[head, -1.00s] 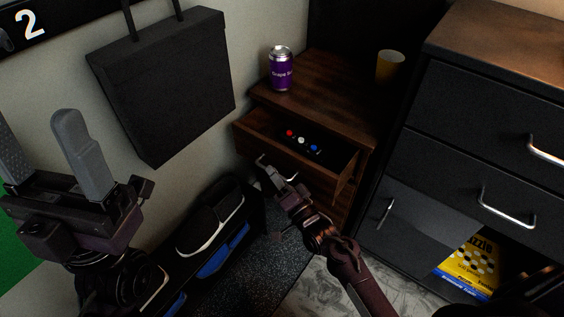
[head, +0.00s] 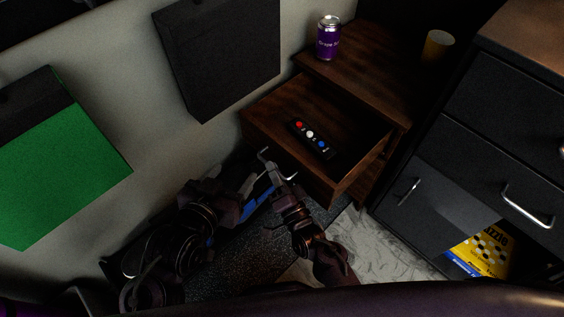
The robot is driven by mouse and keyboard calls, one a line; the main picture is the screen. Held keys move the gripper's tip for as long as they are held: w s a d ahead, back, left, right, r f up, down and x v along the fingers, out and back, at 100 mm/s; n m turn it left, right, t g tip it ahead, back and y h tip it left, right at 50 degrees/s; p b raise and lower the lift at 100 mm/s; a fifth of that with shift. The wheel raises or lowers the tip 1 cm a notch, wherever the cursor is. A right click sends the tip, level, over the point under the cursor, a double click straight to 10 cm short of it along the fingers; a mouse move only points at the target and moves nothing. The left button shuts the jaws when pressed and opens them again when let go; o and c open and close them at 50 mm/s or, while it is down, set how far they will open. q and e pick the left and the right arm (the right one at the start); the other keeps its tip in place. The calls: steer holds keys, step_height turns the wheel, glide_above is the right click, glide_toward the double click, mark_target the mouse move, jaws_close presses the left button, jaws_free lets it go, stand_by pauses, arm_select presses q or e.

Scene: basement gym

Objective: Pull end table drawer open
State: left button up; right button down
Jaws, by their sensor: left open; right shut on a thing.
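The wooden end table (head: 375,75) stands against the wall, and its top drawer (head: 268,112) is pulled well out. A black remote (head: 313,139) with red, white and blue buttons lies inside the drawer. The silver handle (head: 264,155) is at the drawer front. My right gripper (head: 277,174) is shut on the handle, its fingers partly hidden in the dark. My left gripper (head: 252,189) is open and empty, low to the left of the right gripper and in front of the drawer.
A purple can (head: 328,38) and a yellow cup (head: 437,46) stand on the table top. A dark cabinet (head: 470,150) with silver handles is close on the right. A yellow puzzle box (head: 482,250) sits in its lower opening. A black box-shaped item (head: 222,55) hangs on the left wall.

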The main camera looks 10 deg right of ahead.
arm_select(q)
steer(key=shift+s+f+g, duration=0.45)
steer(key=shift+f+g, duration=0.05)
steer(key=shift+f, duration=0.3)
arm_select(e)
steer(key=shift+s+a, duration=0.25)
steer(key=shift+a, duration=0.05)
steer(key=c, duration=1.5)
jaws_free()
steer(key=shift+s, duration=0.1)
arm_select(q)
steer(key=s+a+f+g+y+p, duration=0.1)
steer(key=s+f+g+y, duration=0.1)
steer(key=s+f+g, duration=0.2)
step_height(320, 180, down, 4)
steer(key=s, duration=0.2)
steer(key=shift+s+a+r+g, duration=0.15)
steer(key=shift+s+a+g, duration=0.2)
steer(key=shift+s+g, duration=0.05)
arm_select(e)
steer(key=v, duration=0.7)
steer(key=shift+s+d+f, duration=0.15)
steer(key=shift+s+d, duration=0.05)
steer(key=shift+s, duration=0.05)
